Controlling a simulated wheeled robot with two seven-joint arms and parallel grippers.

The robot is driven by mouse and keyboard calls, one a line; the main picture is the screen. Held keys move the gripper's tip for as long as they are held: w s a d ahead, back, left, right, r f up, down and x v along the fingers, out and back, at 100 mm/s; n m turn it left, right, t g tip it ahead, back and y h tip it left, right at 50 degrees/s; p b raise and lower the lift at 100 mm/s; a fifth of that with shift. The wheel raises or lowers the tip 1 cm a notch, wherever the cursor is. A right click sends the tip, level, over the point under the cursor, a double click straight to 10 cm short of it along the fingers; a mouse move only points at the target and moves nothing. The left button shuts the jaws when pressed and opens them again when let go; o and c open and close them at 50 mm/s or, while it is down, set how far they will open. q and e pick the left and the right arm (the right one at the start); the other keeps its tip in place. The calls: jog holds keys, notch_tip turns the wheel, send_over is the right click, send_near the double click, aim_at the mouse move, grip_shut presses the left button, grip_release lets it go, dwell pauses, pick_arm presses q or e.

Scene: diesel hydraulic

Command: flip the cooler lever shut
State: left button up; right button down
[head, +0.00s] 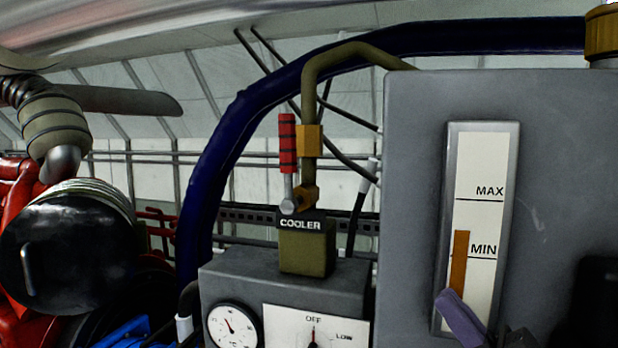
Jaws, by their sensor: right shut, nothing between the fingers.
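The cooler lever (288,145) has a red grip with dark bands and a thin silver stem. It stands upright, beside the pipe, above the olive block (305,255) labelled COOLER. Its stem meets a round silver pivot just above the label. A brass fitting and an olive pipe (311,95) rise from the block, just right of the lever. My right gripper (455,308) shows at the bottom right as a purple finger, in front of the level gauge, well right of and below the lever. It is shut and empty, not touching the lever. My left gripper is out of view.
A large grey tank (415,200) with a MAX/MIN level gauge (487,160) fills the right side. A grey box (230,275) under the block carries a dial and an OFF/LOW panel. A dark blue hose (215,165) arches behind. Left of the lever is open air.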

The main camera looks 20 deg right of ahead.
jog(key=p, duration=1)
send_near(294, 144)
notch_tip(294, 144, up, 5)
jog(key=w+a, duration=0.1)
jog(key=w+a+p, duration=0.1)
jog(key=w, duration=0.1)
jog(key=shift+w+a, duration=0.15)
jog(key=shift+a, duration=0.05)
jog(key=shift+w+a+f, duration=0.1)
jog(key=shift+w+a, duration=0.1)
jog(key=shift+w, duration=0.05)
jog(key=shift+w, duration=0.15)
